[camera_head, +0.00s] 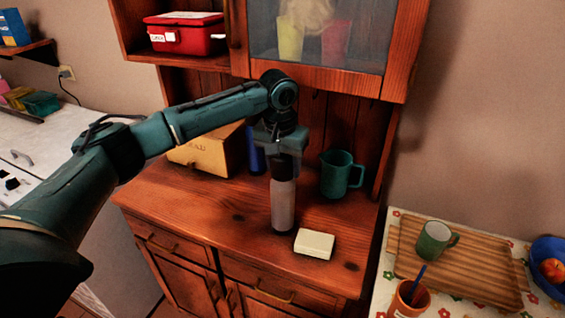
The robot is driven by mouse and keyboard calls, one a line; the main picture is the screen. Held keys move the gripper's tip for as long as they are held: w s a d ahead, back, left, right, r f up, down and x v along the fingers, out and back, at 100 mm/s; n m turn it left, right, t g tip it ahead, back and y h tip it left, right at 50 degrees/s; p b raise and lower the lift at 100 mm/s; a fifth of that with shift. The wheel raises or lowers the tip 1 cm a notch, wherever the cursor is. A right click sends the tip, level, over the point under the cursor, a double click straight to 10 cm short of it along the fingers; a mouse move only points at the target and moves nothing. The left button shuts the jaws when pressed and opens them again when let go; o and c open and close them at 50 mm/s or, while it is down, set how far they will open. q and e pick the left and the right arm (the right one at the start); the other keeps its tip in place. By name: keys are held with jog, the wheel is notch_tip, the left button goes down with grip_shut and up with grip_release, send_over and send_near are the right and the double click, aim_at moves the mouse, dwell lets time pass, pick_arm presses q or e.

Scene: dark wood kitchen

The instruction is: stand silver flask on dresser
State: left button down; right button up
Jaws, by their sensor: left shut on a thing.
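The silver flask (283,204) is upright, with a dark band at its top and a dark base. My left gripper (283,172) comes down from above and is shut on the flask's upper part, hiding its top. The flask's base is over or on the wooden dresser top (215,208); I cannot tell if it touches. My right gripper is not in view.
A cream block (314,244) lies just right of the flask's base. A teal jug (339,175), a blue item (256,158) and a bread box (205,152) stand behind. A glazed cabinet (325,40) hangs above. The dresser's left front is clear.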

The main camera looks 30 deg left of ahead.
pick_arm(q)
jog(key=c, duration=0.6)
grip_release()
jog(key=shift+f, duration=0.1)
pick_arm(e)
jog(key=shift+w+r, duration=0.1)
pick_arm(q)
jog(key=r, duration=0.3)
jog(key=s+r+b, duration=0.1)
jog(key=r, duration=0.7)
jog(key=shift+s+d+r, duration=0.1)
jog(key=shift+s+r, duration=0.1)
jog(key=shift+r, duration=0.05)
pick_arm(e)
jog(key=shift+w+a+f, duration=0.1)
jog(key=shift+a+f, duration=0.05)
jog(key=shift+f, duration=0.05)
pick_arm(q)
jog(key=shift+r, duration=0.4)
jog(key=shift+s+f, duration=0.15)
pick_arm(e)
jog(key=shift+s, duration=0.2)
